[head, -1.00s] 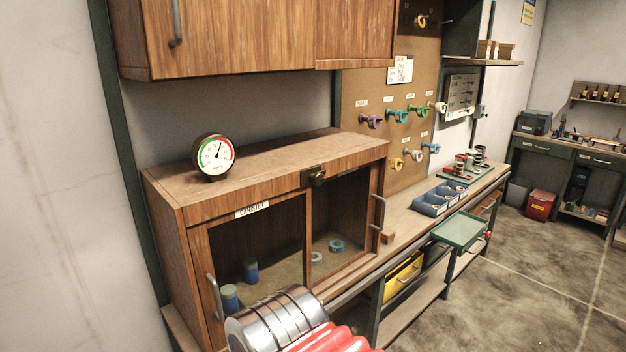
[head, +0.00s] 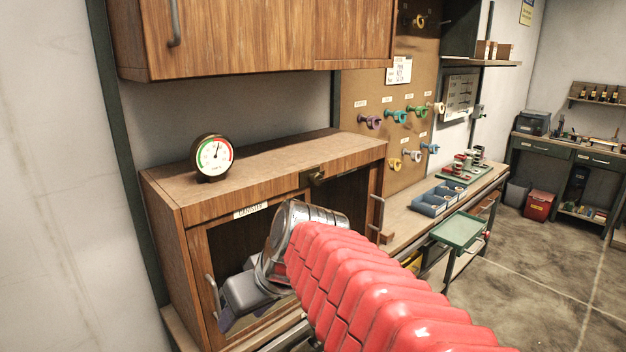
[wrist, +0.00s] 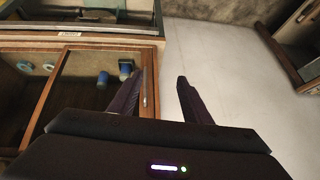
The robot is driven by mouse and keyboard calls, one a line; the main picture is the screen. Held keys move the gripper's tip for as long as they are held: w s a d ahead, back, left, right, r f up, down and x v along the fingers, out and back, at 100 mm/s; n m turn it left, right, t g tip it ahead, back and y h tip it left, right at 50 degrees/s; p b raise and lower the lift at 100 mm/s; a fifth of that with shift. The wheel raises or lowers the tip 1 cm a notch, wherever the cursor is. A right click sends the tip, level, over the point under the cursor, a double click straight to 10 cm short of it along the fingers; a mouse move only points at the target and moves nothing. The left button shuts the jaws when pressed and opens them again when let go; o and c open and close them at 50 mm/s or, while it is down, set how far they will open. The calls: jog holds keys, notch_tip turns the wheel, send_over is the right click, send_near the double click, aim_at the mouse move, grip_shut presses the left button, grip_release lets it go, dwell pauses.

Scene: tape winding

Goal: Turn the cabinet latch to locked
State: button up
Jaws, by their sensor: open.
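The wooden cabinet (head: 160,195) stands on the bench at the left, with a CANISTER label on its front. A small dark brass latch (head: 316,177) sits on its top rail, above where the two doors meet; I cannot tell which way it is turned. My gripper (head: 226,312) is low in front of the left door, close to its metal handle (head: 213,297), well below and left of the latch. In the wrist view my gripper (wrist: 160,77) is open, and the handle (wrist: 146,88) shows between the fingers, nearer the left one. No grip on it is visible.
A round gauge (head: 212,157) stands on the cabinet top. Blue canisters (wrist: 102,79) and tape rolls (wrist: 48,68) sit behind the doors. A right door handle (head: 376,214) juts out. My red-sleeved arm covers much of the cabinet's lower front.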

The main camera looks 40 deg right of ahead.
jog(key=w+d+r+t, duration=0.1)
jog(key=w+d+r, duration=0.25)
jog(key=d, duration=0.35)
jog(key=t+h, duration=0.1)
jog(key=t, duration=0.5)
send_near(319, 179)
jog(key=v, duration=0.5)
jog(key=shift+a, duration=0.2)
jog(key=x, duration=1.3)
jog(key=shift+w+d+f, duration=0.1)
jog(key=shift+w+d, duration=0.05)
jog(key=shift+w, duration=0.2)
